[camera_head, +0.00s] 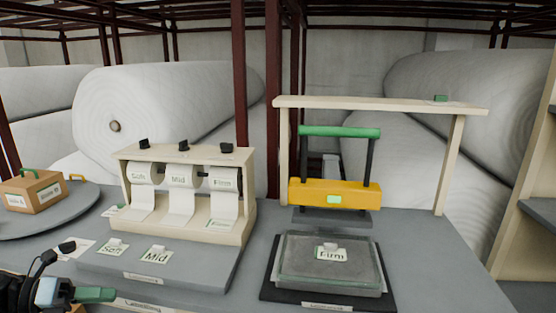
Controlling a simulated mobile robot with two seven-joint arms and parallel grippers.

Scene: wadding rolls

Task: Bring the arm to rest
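My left gripper (88,294) shows at the bottom left corner, with a light blue part and a green finger pointing right. It is low in front of the grey labelling board (150,279) and appears apart from the samples. Whether it is open or shut is unclear, as most of it is cut off by the frame edge. My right gripper is out of view.
A cream roll dispenser (245,222) stands behind "Soft" (113,249) and "Mid" (155,256) samples. A yellow press (335,194) with a green handle stands behind a grey tray (290,275) holding a "Firm" sample (331,254). A box (32,192) sits on a round plate at left.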

